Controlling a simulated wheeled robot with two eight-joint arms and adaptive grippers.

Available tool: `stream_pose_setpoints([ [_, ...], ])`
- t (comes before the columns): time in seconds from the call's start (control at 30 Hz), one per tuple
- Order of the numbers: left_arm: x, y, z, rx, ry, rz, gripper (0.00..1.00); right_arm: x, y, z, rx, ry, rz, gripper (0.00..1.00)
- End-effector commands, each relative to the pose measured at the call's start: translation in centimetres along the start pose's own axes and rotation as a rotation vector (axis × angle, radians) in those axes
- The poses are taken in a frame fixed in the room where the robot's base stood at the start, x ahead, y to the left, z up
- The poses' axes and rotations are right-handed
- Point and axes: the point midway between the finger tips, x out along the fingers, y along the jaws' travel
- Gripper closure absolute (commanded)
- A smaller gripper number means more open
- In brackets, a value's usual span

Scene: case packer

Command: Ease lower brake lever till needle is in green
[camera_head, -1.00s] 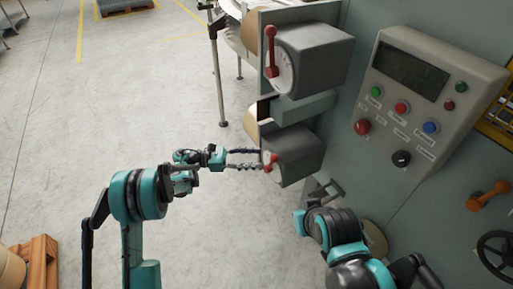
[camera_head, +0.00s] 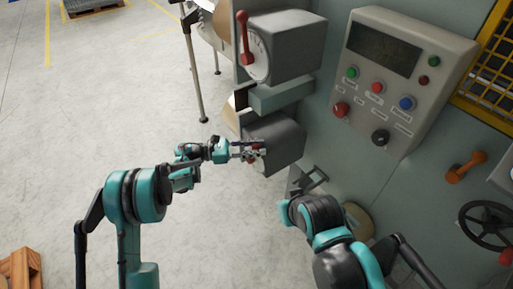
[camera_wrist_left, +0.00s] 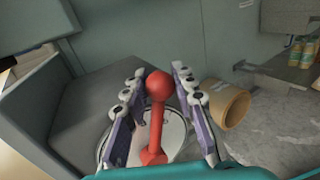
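The lower brake lever is red with a ball knob and shows in the left wrist view (camera_wrist_left: 157,110). It stands in front of a pale round dial (camera_wrist_left: 172,138) on the lower grey brake box (camera_head: 278,143). My left gripper (camera_head: 252,150) is at this lever. In the left wrist view its two fingers (camera_wrist_left: 158,105) are spread, one on each side of the lever, with visible gaps. The needle and any green band are not readable. My right gripper (camera_head: 312,182) is low, beside the machine, and its fingers are unclear.
The upper brake box (camera_head: 290,45) has its own red lever (camera_head: 243,38). A control panel (camera_head: 400,85) with coloured buttons is to the right. An orange handle (camera_head: 466,167) and a black handwheel (camera_head: 487,226) are farther right. Open floor lies left.

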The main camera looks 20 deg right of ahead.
Motion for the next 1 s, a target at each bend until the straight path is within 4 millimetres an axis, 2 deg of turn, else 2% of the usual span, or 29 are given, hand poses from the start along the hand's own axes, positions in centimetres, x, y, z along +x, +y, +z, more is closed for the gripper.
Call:
stream_pose_setpoints([
  [0.03, 0.0, 0.0, 0.0, 0.000, 0.000, 0.000, 0.95, 0.0, 0.0, 0.0, 0.000, 0.000, 0.000, 1.00],
  [0.07, 0.0, 0.0, 0.0, 0.000, 0.000, 0.000, 1.00, 0.0, 0.0, 0.0, 0.000, 0.000, 0.000, 1.00],
  [0.37, 0.0, 0.1, 0.0, -0.004, -0.002, 0.001, 1.00, 0.1, 0.0, 0.0, 0.000, 0.000, 0.000, 1.00],
  [0.57, -0.6, 1.1, 0.2, -0.102, -0.056, 0.003, 1.00, 0.8, 0.0, 0.6, 0.000, 0.000, 0.000, 1.00],
  [0.8, -0.6, 1.1, 0.4, -0.109, -0.058, 0.003, 1.00, 0.7, 0.0, 0.5, 0.000, 0.000, 0.000, 1.00],
  [0.83, -0.6, 1.1, 0.4, -0.109, -0.058, 0.003, 0.73, 0.7, 0.0, 0.5, 0.000, 0.000, 0.000, 1.00],
  [0.9, -0.6, 1.1, 0.4, -0.109, -0.058, 0.003, 0.55, 0.7, 0.0, 0.5, 0.000, 0.000, 0.000, 1.00],
  [1.0, -0.6, 1.1, 0.4, -0.108, -0.057, 0.003, 0.52, 0.7, 0.0, 0.5, 0.000, 0.000, 0.000, 1.00],
])
